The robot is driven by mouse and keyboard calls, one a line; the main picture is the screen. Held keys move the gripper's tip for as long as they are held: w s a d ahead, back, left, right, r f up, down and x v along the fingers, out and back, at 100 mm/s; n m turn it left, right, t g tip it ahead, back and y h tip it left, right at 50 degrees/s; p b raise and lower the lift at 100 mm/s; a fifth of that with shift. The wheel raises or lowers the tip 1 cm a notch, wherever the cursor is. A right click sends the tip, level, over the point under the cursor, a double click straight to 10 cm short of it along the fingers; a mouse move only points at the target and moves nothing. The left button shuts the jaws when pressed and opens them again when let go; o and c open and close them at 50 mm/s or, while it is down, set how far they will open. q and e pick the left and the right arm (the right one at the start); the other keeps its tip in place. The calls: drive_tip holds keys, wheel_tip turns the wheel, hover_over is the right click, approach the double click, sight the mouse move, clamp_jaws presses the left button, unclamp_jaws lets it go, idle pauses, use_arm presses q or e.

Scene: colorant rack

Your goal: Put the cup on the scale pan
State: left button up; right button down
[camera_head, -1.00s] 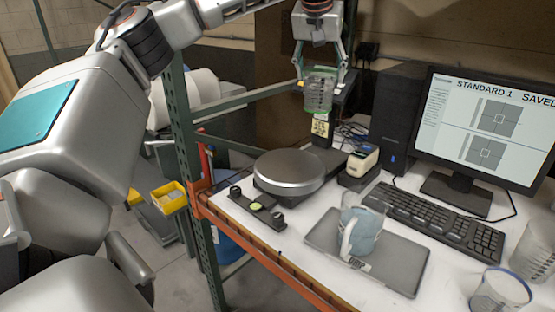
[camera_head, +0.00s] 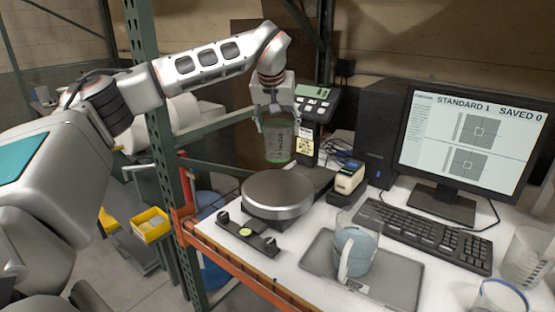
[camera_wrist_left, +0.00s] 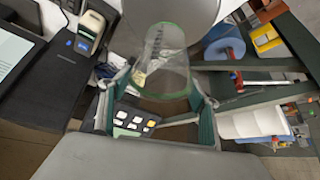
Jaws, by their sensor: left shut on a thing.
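The cup (camera_head: 279,143) is clear with a green rim. My left gripper (camera_head: 277,125) is shut on it and holds it in the air above the back part of the scale pan (camera_head: 278,197). The pan is a round grey metal disc, bare, at the left end of the white bench. A gap seems to show between cup and pan. In the left wrist view the cup (camera_wrist_left: 165,55) sits between the fingers (camera_wrist_left: 158,88), and the grey pan (camera_wrist_left: 195,12) lies beyond it. My right gripper is not in view.
The scale's display (camera_head: 313,98) stands on a post behind the pan. A small label device (camera_head: 347,178) is right of it. A grey tray (camera_head: 390,285) holds a pitcher with blue contents (camera_head: 355,250). A keyboard (camera_head: 430,232) and monitor (camera_head: 470,140) stand further right.

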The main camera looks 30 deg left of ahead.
sight(278, 157)
use_arm(q)
wheel_tip(278, 157, down, 7)
drive_tip(key=shift+r, duration=0.1)
wheel_tip(278, 157, down, 3)
drive_tip(key=shift+f, duration=0.1)
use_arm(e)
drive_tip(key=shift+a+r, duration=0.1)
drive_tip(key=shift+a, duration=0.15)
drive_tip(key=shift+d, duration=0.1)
use_arm(q)
drive_tip(key=o, duration=0.8)
drive_tip(key=shift+f, duration=0.15)
